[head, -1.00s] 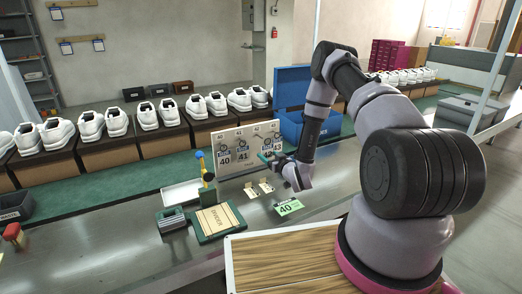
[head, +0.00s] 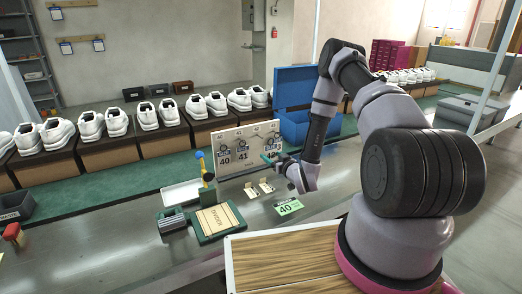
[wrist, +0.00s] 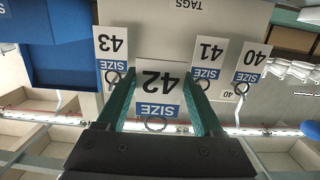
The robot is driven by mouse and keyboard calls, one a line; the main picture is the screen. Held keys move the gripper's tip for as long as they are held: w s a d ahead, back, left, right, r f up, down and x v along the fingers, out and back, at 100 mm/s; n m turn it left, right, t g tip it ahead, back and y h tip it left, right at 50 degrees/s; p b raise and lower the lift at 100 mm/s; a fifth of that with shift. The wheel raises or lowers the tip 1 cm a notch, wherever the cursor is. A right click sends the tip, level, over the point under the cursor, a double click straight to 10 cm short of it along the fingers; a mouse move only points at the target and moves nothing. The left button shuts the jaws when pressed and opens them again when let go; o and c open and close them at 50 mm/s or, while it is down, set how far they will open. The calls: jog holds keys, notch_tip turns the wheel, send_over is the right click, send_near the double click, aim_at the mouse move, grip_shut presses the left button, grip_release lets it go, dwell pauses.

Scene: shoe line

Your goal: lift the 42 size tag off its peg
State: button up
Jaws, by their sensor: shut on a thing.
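The white 42 size tag (wrist: 158,85), with a blue SIZE band and a ring, appears upside down in the wrist view. It is between the two green fingers of my gripper (wrist: 160,100), which is shut on it. The tag looks larger and nearer than its neighbours. No peg shows through its ring, but I cannot tell its exact gap from the board. The 43 tag (wrist: 110,55), 41 tag (wrist: 208,60) and 40 tag (wrist: 251,68) hang around it. In the head view my gripper (head: 268,159) is in front of the tag board (head: 226,176).
A green 40 card (head: 288,207) lies on the metal bench below my gripper. A divider tray (head: 205,238) and a white tray (head: 181,194) are left of it. An open blue box (head: 296,122) stands behind the board's right end. Shoes line the back.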

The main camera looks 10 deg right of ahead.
jog(key=shift+s+d+r, duration=0.25)
jog(key=shift+s+r, duration=0.25)
jog(key=shift+s, duration=0.3)
jog(key=shift+s+d+r, duration=0.2)
jog(key=shift+s+r, duration=0.3)
jog(key=shift+s, duration=0.3)
